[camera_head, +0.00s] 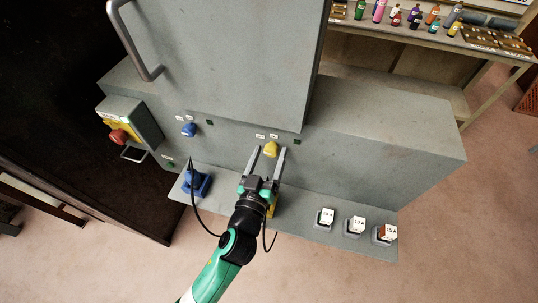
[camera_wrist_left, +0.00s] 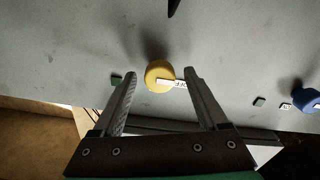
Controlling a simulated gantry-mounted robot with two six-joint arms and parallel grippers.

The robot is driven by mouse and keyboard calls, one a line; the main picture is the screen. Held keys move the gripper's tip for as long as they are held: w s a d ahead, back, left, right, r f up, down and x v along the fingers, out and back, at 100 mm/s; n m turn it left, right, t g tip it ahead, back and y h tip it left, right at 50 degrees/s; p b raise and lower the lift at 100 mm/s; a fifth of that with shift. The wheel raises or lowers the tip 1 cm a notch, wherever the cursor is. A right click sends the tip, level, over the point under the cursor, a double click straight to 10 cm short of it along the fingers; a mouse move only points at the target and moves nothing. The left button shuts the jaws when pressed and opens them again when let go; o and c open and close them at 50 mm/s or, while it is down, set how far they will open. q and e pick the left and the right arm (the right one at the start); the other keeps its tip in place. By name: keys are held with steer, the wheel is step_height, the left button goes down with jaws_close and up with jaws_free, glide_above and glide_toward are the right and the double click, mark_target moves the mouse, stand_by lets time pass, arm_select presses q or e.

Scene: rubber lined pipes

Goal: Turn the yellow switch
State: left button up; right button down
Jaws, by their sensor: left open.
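The yellow switch (camera_head: 271,149) is a round knob on the front of the grey cabinet, below its door. In the left wrist view the yellow switch (camera_wrist_left: 160,76) shows a white bar mark across its lower right. My left gripper (camera_head: 267,156) is open, with its fingers pointing at the cabinet on either side of the knob. In the wrist view the left gripper (camera_wrist_left: 160,80) frames the knob between its fingertips, with gaps on both sides. Whether the fingertips reach its depth is unclear. My right gripper is not in view.
A blue knob (camera_head: 188,130) sits left on the same panel. A red button on a yellow box (camera_head: 118,136) is further left. A blue object (camera_head: 196,184) and several labelled fuse-like parts (camera_head: 355,226) stand on the lower ledge. A handle (camera_head: 137,45) projects from the door above.

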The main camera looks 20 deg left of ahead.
arm_select(q)
jaws_close()
stand_by(0.4)
steer(key=shift+m, duration=0.4)
steer(key=m, duration=0.3)
steer(key=shift+m+p, duration=0.3)
steer(key=shift+p, duration=0.1)
steer(key=m+p, duration=0.1)
steer(key=m, duration=0.3)
steer(key=shift+r, duration=0.1)
steer(key=m+p, duration=0.1)
steer(key=m, duration=0.4)
steer(key=shift+m+p, duration=0.35)
steer(key=shift+m, duration=0.05)
steer(key=shift+m+p, duration=0.5)
steer(key=shift+m, duration=1.4)
